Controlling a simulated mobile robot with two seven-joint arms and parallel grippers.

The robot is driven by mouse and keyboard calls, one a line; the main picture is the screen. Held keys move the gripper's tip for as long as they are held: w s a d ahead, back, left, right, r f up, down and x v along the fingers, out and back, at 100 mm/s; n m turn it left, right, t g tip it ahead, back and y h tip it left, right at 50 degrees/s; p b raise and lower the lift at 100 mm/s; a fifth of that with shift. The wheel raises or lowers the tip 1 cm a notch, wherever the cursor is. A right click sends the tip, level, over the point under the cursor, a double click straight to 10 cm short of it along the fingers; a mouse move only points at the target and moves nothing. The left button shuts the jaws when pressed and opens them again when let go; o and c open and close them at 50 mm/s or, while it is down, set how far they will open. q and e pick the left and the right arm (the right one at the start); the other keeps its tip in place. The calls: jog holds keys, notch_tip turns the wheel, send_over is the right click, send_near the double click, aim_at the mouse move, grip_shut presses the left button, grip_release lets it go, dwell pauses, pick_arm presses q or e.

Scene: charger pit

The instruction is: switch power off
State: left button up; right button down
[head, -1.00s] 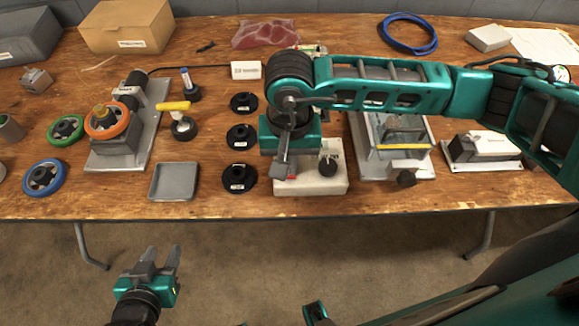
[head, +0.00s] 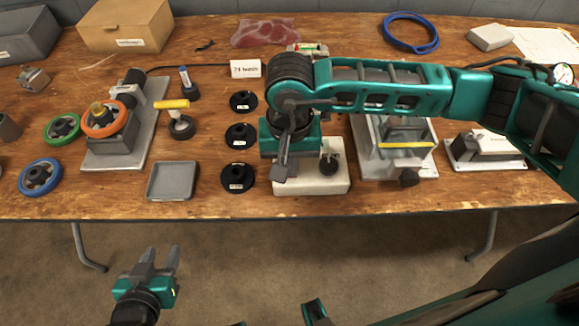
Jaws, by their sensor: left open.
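A pale box (head: 312,181) with a dark knob (head: 331,164) on top stands at the table's front edge. I cannot tell whether it is the power switch. My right gripper (head: 282,166) hangs over the box's left part, its dark fingers pointing down beside the knob. The arm hides the back of the box, and I cannot tell whether the fingers touch it or are parted. My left gripper (head: 160,257) is open and empty, in front of the table, low at left.
Black discs (head: 240,177) and a grey tray (head: 173,181) lie left of the box. A fixture with a yellow bar (head: 403,145) stands right. A fixture with an orange wheel (head: 105,119) stands left. The front strip of table is mostly clear.

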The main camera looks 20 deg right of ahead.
jog(key=shift+f+b, duration=0.3)
jog(key=shift+r+p, duration=1.7)
jog(key=shift+r, duration=1.85)
